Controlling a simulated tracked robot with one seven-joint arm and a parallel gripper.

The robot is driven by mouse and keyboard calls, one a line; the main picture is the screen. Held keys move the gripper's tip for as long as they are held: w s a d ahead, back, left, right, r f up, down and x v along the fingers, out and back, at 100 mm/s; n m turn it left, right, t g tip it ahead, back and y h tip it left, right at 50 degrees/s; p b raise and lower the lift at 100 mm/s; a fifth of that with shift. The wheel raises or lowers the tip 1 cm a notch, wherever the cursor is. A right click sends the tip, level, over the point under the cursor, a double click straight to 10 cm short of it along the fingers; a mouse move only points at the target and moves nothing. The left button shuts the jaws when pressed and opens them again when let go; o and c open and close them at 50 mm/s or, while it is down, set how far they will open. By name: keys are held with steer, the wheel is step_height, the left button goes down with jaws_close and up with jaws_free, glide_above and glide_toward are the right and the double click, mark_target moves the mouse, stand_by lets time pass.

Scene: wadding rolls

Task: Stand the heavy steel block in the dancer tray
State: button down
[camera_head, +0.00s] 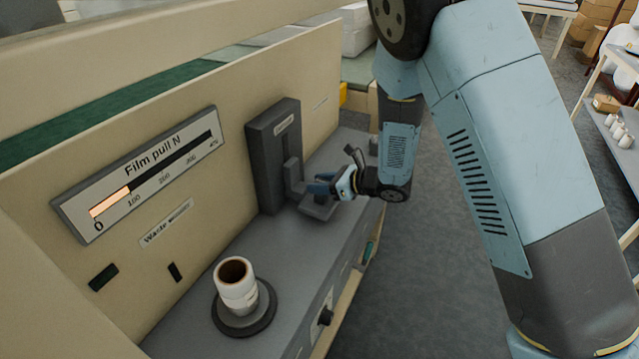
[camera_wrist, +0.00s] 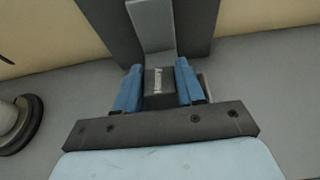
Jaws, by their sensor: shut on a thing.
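My gripper (camera_head: 320,186) reaches in from the right over the dancer tray (camera_head: 317,210), a grey ledge at the foot of a dark upright housing (camera_head: 270,150). In the wrist view my gripper's blue fingers (camera_wrist: 159,72) are shut on the steel block (camera_wrist: 160,99), a dark block with a pale label, one finger on each side. The block is at the tray, in front of the grey dancer arm (camera_wrist: 152,28). In the head view the fingers mostly hide the block. I cannot tell whether its underside touches the tray.
A white film roll (camera_head: 237,285) stands on a round dark base (camera_head: 245,312) at the near end of the grey bench top (camera_head: 200,325). The "Film pull N" gauge (camera_head: 145,170) on the cream panel shows an orange bar near 100. Open floor lies right of the bench.

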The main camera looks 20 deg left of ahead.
steer(key=c, duration=0.7)
jaws_free()
steer(key=v, duration=1.2)
steer(key=shift+w+r, duration=0.1)
